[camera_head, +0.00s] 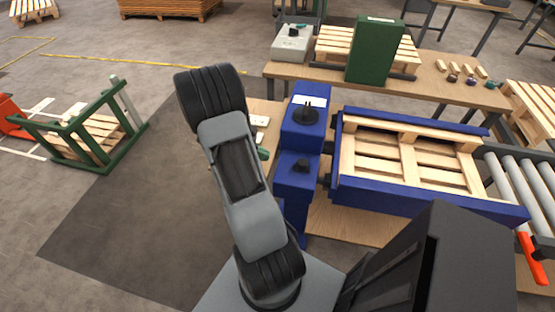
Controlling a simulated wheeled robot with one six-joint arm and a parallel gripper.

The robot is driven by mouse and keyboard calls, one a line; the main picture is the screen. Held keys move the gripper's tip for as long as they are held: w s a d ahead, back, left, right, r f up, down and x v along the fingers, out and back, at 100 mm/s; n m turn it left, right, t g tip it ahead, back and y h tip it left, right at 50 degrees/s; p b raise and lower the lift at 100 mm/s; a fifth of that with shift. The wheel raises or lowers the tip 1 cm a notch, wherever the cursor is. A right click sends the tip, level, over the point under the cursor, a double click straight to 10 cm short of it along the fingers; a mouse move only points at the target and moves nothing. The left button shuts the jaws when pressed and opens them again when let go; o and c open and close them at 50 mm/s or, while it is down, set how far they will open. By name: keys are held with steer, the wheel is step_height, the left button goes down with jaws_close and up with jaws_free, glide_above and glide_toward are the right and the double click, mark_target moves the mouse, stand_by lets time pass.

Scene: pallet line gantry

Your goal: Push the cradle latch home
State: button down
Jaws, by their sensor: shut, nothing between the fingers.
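A blue cradle (375,201) holds a wooden pallet (408,155) right of centre. A blue post unit (292,185) stands at its left end, with a black knob on top (306,116) and another black knob lower down (301,165). Black links join this unit to the cradle. I cannot tell which part is the latch or how it sits. My arm rises in the middle of the view, left of the blue unit; its far end is hidden behind its own links, and my gripper does not show.
A roller conveyor (525,190) with a red handle (531,258) adjoins the cradle's right side. Behind is a wooden bench (435,88) with a green box (374,50) and a grey case (292,43). A green frame (110,145) stands on the left. Floor between it and my arm is clear.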

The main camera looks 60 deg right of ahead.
steer(key=shift+v, duration=2.05)
